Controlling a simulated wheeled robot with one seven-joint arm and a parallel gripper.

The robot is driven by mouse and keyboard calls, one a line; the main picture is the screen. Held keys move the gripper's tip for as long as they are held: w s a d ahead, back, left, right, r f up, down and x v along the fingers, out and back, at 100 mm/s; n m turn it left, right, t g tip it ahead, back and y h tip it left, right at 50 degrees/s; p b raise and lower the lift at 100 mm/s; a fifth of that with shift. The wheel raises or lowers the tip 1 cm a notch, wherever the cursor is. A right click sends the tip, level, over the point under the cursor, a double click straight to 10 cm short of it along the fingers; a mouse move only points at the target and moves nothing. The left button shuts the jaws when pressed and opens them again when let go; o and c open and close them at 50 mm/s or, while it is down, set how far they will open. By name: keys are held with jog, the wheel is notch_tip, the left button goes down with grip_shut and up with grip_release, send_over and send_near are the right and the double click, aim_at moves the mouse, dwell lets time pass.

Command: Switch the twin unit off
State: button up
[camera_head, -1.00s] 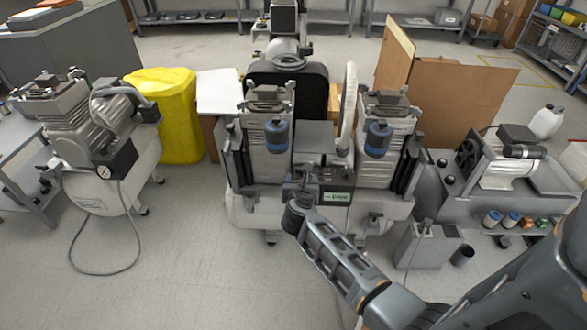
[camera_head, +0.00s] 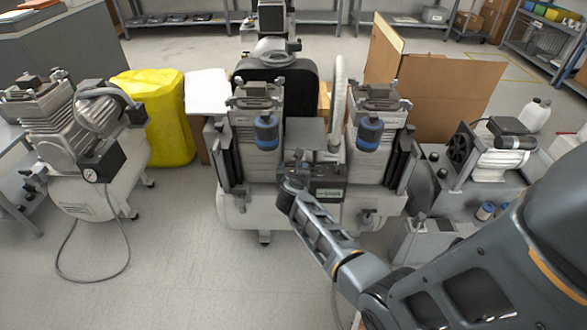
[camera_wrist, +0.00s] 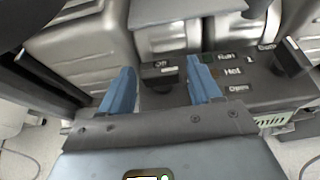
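The twin unit (camera_head: 258,135) stands in the middle of the head view, with two grey motor blocks, blue-banded filters and a pale tank below. Its dark control panel (camera_head: 328,190) is on the front, with a green label. In the wrist view the panel (camera_wrist: 235,80) has small tags, some reading like "Run", "Hot" and "Open". A dark block-shaped switch (camera_wrist: 160,78) with a light mark lies between my fingers. My gripper (camera_wrist: 161,67) is open, one blue finger on each side of that block; contact cannot be told. In the head view my gripper (camera_head: 294,168) partly hides the panel's left end.
Another compressor (camera_head: 80,150) with a gauge stands left, beside a yellow container (camera_head: 160,115). A further compressor (camera_head: 490,150) is on the right, partly behind my arm. A second dark knob (camera_wrist: 292,58) sits right on the panel.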

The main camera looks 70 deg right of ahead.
jog(key=c, duration=0.9)
